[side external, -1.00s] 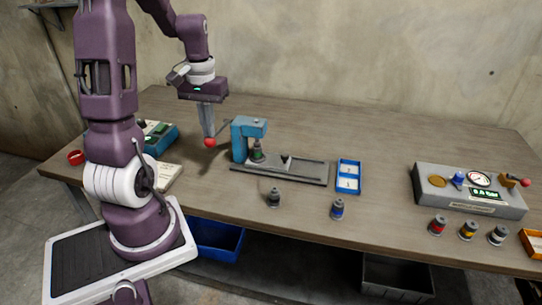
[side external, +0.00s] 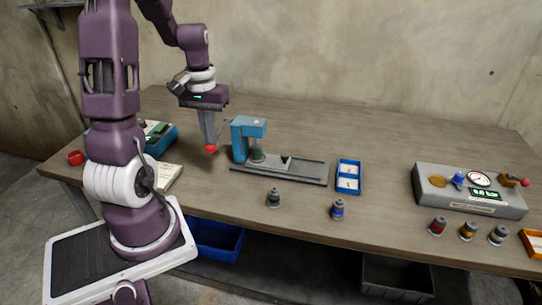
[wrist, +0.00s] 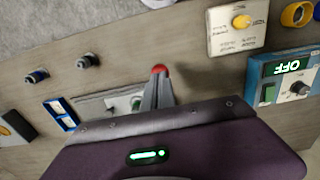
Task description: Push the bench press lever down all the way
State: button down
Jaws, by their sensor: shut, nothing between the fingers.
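The blue bench press (side external: 241,141) stands on the wooden table with its grey base rail (side external: 300,172) running to the right. The red ball (side external: 211,149) of its lever is low, beside the press on its left. My gripper (side external: 209,140) is shut and points down, its fingertips at the red ball from above. In the wrist view the red ball (wrist: 159,69) shows just past the tips of the closed fingers (wrist: 158,82). The lever's rod is hidden behind the fingers, and I cannot tell whether the fingertips touch the ball.
A blue tray (side external: 348,177) lies right of the press. Two small dark cylinders (side external: 273,198) (side external: 337,209) stand in front. A grey gauge box (side external: 470,191) is at the far right. A blue box reading OFF (wrist: 285,80) stands near my arm.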

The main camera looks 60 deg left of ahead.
jog(key=shift+f, duration=0.95)
dwell(0.4)
notch_tip(320, 180, up, 11)
dwell(0.9)
